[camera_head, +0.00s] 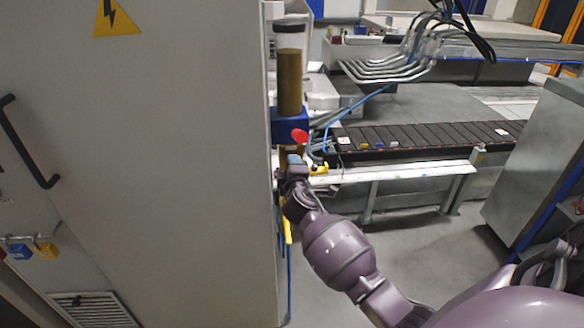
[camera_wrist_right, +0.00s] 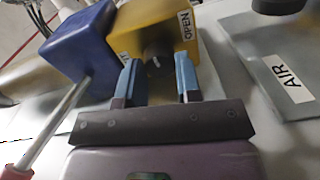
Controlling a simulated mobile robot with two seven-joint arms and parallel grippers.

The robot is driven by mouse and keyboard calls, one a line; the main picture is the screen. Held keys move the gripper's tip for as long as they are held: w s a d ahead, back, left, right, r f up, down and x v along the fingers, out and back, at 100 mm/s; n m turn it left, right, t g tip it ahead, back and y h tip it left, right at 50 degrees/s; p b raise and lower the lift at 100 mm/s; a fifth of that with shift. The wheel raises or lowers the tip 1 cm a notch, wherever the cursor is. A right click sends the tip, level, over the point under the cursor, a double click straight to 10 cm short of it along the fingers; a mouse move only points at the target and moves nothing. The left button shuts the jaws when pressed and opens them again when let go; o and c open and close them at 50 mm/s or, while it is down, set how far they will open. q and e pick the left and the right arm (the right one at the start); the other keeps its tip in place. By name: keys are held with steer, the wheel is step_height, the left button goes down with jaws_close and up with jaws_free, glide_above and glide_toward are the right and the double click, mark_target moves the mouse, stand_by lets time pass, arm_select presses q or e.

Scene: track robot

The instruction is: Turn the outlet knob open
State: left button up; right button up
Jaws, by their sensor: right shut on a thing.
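The outlet knob (camera_wrist_right: 156,52) is dark with a pale mark on its face, and it sits on a yellow block (camera_wrist_right: 152,30) with a white OPEN label (camera_wrist_right: 187,24). My right gripper (camera_wrist_right: 158,70) has its two blue fingertips on either side of the knob and is shut on it. In the head view my right gripper (camera_head: 292,164) is at the cabinet's right edge, below a blue block (camera_head: 289,123). The knob cannot be made out there. My left gripper is not in view.
A lever with a red end (camera_wrist_right: 18,173) extends from the blue block beside the yellow one. A grey panel with an AIR label (camera_wrist_right: 287,77) lies to the right. A large grey cabinet (camera_head: 160,150) fills the left, and a conveyor (camera_head: 420,136) stands behind.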

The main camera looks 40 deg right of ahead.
steer(key=shift+m, duration=0.4)
steer(key=o, duration=0.9)
steer(key=shift+o, duration=0.2)
steer(key=p+v, duration=0.1)
steer(key=v, duration=0.9)
steer(key=shift+s+a, duration=0.2)
steer(key=shift+s, duration=0.15)
